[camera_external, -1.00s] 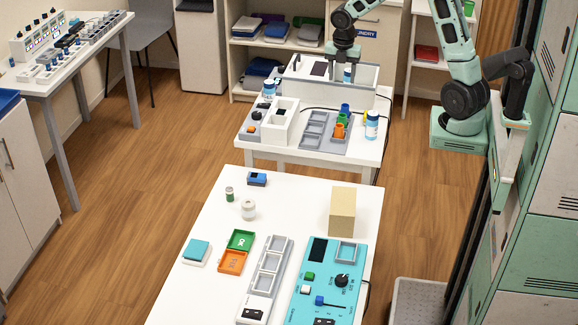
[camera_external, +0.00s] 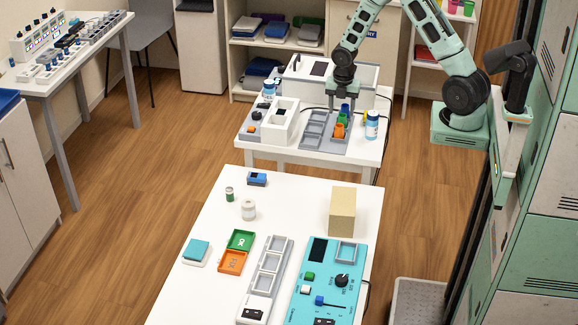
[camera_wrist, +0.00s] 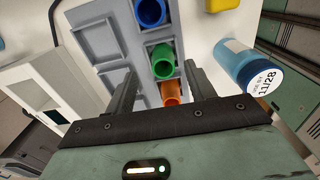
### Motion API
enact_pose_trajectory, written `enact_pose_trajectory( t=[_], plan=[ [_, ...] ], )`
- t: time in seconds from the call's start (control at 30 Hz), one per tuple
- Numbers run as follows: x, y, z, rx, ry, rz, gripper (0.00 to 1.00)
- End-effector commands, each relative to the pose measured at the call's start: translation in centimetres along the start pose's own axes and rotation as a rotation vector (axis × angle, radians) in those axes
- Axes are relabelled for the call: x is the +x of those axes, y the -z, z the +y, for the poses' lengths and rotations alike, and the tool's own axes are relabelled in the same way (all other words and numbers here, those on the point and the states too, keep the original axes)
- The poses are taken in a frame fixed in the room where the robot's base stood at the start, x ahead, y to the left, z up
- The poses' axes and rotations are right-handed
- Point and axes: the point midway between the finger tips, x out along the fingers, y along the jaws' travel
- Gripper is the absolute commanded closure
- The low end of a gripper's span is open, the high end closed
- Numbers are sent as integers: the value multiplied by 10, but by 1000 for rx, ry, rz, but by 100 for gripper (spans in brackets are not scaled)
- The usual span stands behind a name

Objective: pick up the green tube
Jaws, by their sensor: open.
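The green tube (camera_wrist: 162,58) stands in a grey rack between the blue tube (camera_wrist: 150,12) and the orange tube (camera_wrist: 170,92). In the external view the green tube (camera_external: 342,117) is a small patch below my gripper (camera_external: 342,100). In the wrist view my gripper (camera_wrist: 160,72) is open, with one finger on each side of the tube row and nothing between the fingers that I can see held. The fingers appear above the tubes. I cannot tell the exact height gap.
A blue bottle with a white labelled cap (camera_wrist: 263,82) stands close to the right finger. The rack's empty grey compartments (camera_wrist: 100,38) lie to the left. A yellow-topped thing (camera_external: 366,117) stands right of the rack. A white box (camera_external: 283,122) stands at the left.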

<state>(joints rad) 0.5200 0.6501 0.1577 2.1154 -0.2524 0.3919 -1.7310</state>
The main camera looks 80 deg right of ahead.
Motion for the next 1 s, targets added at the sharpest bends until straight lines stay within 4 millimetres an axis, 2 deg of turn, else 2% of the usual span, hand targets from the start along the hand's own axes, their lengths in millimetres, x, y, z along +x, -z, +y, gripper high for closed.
enact_pose_trajectory(
  t=[0.2,0.3,0.57,0.73,1.0],
  plan=[
    [29,1,-5,0,4,2,45],
    [37,0,-5,0,2,1,45],
    [39,0,-4,0,1,0,45],
    [39,0,-5,0,1,1,93],
    [38,0,-5,0,1,1,93]
  ],
)
